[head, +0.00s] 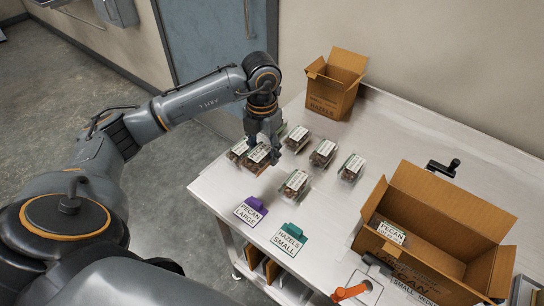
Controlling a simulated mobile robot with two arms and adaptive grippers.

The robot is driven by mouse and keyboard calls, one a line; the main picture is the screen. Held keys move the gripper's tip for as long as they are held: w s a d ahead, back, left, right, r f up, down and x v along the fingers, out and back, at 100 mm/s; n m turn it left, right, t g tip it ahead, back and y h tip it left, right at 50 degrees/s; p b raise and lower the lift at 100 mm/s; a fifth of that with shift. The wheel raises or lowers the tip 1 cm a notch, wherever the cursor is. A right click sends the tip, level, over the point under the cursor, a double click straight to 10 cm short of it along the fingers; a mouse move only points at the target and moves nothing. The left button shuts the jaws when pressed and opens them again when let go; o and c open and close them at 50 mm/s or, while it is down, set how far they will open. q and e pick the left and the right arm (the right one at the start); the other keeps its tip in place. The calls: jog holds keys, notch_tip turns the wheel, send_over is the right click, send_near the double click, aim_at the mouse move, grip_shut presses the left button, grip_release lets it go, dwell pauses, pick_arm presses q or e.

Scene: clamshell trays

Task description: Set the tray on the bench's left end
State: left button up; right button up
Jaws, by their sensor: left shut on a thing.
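My left gripper (263,145) is at the bench's left end, pointing down and shut on a clear clamshell tray (257,157) with a white label. The held tray is at or just above the bench top; I cannot tell if it touches. Another tray (238,150) is close on its left, and one behind the gripper is partly hidden. The steel bench (215,185) has its left edge just beyond these trays. My right gripper is not in view.
Several trays (323,152) stand to the right. A purple-tabbed PECAN LARGE card (249,212) and teal-tabbed HAZELS SMALL card (288,238) lie near the front edge. An open HAZELS carton (331,95) stands behind; a larger carton (445,200) at right holds a PECAN tray (388,231).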

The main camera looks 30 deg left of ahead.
pick_arm(q)
jog(key=w+f, duration=0.2)
jog(key=f, duration=0.1)
jog(key=w+f+p, duration=0.1)
jog(key=w+f, duration=0.1)
jog(key=shift+w+a+f, duration=0.1)
jog(key=shift+a+f, duration=0.05)
jog(key=shift+a, duration=0.25)
notch_tip(320, 180, down, 3)
jog(key=shift+w+r+p, duration=0.1)
jog(key=shift+w+p, duration=0.05)
jog(key=shift+p, duration=0.7)
jog(key=shift+f, duration=0.35)
jog(key=shift+f, duration=0.2)
jog(key=o, duration=1.2)
jog(key=shift+r, duration=0.1)
